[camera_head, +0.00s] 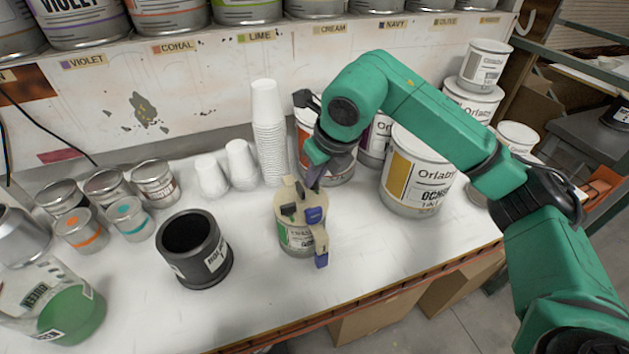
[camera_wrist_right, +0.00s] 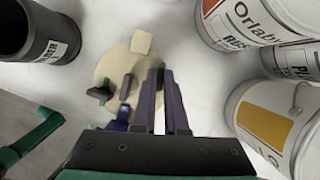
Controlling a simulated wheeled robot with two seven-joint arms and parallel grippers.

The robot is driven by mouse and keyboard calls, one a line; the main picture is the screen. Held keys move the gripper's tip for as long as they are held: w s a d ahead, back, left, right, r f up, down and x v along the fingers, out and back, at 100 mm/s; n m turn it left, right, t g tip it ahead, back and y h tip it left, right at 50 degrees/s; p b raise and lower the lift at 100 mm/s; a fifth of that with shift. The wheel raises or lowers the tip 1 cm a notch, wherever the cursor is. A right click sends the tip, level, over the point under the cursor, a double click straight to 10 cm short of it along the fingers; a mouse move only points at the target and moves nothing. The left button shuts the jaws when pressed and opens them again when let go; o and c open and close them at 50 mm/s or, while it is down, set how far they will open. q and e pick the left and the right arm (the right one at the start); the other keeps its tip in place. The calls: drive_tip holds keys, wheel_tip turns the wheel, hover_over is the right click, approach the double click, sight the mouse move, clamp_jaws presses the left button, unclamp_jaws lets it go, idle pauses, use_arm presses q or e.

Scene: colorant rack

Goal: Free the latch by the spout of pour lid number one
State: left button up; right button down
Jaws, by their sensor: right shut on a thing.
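The beige pour lid (camera_head: 287,200) sits on a small can with a green-edged label (camera_head: 296,238), which stands upright on the white bench. The lid carries dark tabs (camera_head: 289,210), a blue latch (camera_head: 315,215) and a handle with a blue end (camera_head: 322,260). In the right wrist view the lid (camera_wrist_right: 112,70) lies under my fingers, with a square beige spout (camera_wrist_right: 142,42) at its edge. My right gripper (camera_head: 314,180) comes down at the back right rim, close beside the spout. Its fingers (camera_wrist_right: 168,85) are shut on a latch there, mostly hidden between them. My left gripper is not in view.
A dark open cup (camera_head: 193,248) stands left of the can. White paper cups (camera_head: 268,140) stand behind it, and small paint tins (camera_head: 130,217) are further left. A large ochre paint can (camera_head: 415,180) stands to the right. The bench in front is clear.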

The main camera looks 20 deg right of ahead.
drive_tip(key=n+y+b, duration=0.1)
drive_tip(key=n, duration=0.1)
drive_tip(key=shift+w+d+f+n, duration=0.1)
drive_tip(key=shift+n, duration=0.3)
drive_tip(key=shift+n+g+y+b, duration=0.3)
drive_tip(key=shift+n+g+b, duration=0.1)
drive_tip(key=shift+n, duration=0.5)
drive_tip(key=shift+n+g+y, duration=0.3)
drive_tip(key=shift+n+g, duration=0.1)
drive_tip(key=shift+n, duration=0.8)
drive_tip(key=n, duration=0.1)
drive_tip(key=n+g, duration=0.1)
drive_tip(key=n, duration=0.1)
drive_tip(key=shift+w+d+r+y, duration=0.1)
drive_tip(key=shift+w+r+y, duration=0.1)
drive_tip(key=shift+y, duration=0.1)
drive_tip(key=shift+n+g+p, duration=0.55)
drive_tip(key=shift+n+g, duration=0.05)
drive_tip(key=shift+n, duration=1.4)
drive_tip(key=shift+f, duration=0.1)
drive_tip(key=c, duration=0.9)
unclamp_jaws()
drive_tip(key=shift+c, duration=0.2)
